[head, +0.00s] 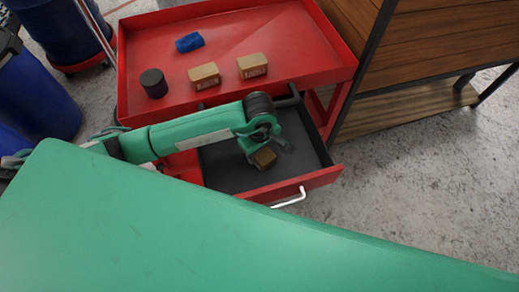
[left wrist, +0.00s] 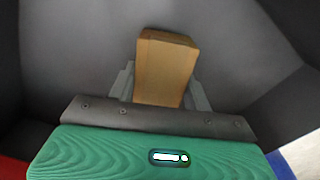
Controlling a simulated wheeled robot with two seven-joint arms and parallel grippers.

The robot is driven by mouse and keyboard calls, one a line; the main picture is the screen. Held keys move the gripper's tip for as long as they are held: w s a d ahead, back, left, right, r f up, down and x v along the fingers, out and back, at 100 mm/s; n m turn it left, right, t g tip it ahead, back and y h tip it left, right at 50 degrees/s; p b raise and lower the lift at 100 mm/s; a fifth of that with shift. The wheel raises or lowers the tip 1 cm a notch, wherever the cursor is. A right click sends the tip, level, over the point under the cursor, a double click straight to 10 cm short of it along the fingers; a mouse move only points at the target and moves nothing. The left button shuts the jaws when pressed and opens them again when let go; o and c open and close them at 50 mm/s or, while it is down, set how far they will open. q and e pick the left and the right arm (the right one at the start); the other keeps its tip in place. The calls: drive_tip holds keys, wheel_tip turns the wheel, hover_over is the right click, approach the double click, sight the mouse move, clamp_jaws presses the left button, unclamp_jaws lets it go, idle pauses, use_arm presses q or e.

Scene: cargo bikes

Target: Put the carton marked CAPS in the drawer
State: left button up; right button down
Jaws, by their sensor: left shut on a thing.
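My left gripper (head: 268,148) reaches over the open drawer (head: 312,150) of the red cart and is shut on a small brown carton (head: 265,158). The carton is within the drawer's outline; I cannot tell whether it touches the dark drawer floor. In the left wrist view the carton (left wrist: 166,66) stands between the two fingers, with grey drawer lining around it. Its marking is not readable in either view. Two similar cartons, a left one (head: 204,76) and a right one (head: 252,66), lie on the cart's top tray; their labels are too small to read. My right gripper is not in view.
The red top tray (head: 150,30) also holds a dark cylinder (head: 154,83) and a blue item (head: 189,42). The drawer has a white handle (head: 290,199) at its front. A wooden cabinet (head: 440,45) stands right of the cart, blue bins (head: 35,95) left.

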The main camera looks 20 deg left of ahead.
use_arm(q)
drive_tip(key=o, duration=1)
drive_tip(key=shift+o, duration=0.4)
drive_tip(key=shift+r, duration=0.15)
wheel_tip(320, 180, up, 12)
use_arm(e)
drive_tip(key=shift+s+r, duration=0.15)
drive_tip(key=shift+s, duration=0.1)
